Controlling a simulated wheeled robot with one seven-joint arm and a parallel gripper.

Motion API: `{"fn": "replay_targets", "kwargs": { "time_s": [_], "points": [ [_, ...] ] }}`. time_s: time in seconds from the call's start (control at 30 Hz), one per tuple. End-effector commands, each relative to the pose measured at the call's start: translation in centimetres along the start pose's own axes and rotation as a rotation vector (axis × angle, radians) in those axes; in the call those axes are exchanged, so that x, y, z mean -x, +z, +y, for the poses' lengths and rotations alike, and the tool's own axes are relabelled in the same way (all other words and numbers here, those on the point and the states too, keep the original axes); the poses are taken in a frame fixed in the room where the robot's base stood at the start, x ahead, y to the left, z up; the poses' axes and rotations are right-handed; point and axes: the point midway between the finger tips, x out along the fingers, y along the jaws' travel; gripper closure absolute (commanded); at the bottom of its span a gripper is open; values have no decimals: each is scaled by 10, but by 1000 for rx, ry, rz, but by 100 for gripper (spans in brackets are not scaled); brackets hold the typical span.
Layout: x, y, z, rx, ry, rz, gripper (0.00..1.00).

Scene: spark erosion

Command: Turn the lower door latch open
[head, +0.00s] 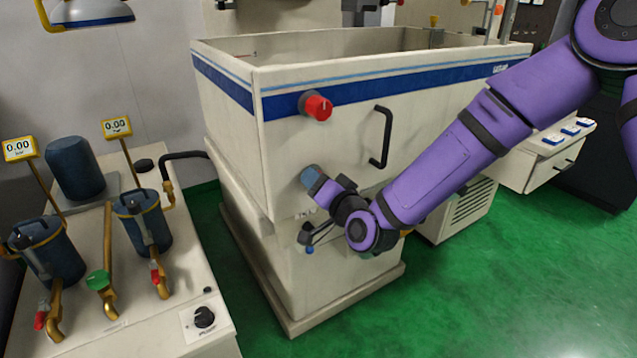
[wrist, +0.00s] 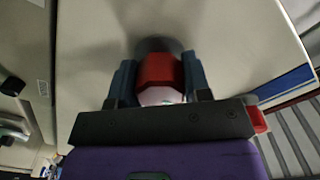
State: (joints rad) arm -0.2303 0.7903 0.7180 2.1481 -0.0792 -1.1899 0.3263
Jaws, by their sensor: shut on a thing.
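The lower door latch (wrist: 160,70) is a red block on a dark round base against the pale door, seen in the wrist view. My gripper (wrist: 160,82) is shut on it, one dark blue finger on each side. In the head view my gripper (head: 312,180) is at the front of the machine, below the upper red latch (head: 318,107). There the fingers hide the lower latch. The door (head: 350,135) appears closed against the tank. A black handle (head: 384,137) stands to the right of the latches.
A pale bench (head: 180,285) with blue canisters (head: 143,220), brass pipes and gauges stands at the left. A drawer unit (head: 540,160) is behind my arm at the right. Green floor is clear at the front right.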

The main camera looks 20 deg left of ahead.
Motion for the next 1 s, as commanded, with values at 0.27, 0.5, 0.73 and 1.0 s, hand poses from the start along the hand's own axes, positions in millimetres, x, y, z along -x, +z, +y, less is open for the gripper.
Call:
{"fn": "replay_targets", "kwargs": {
  "time_s": [0.27, 0.5, 0.73, 1.0],
  "points": [
    [0, 1, 0, -18, 1, -2, 80],
    [0, 0, 0, -17, 1, -1, 80],
    [0, 0, 0, -16, 1, -1, 30],
    [7, 0, 0, -16, 1, -1, 30]
  ]
}}
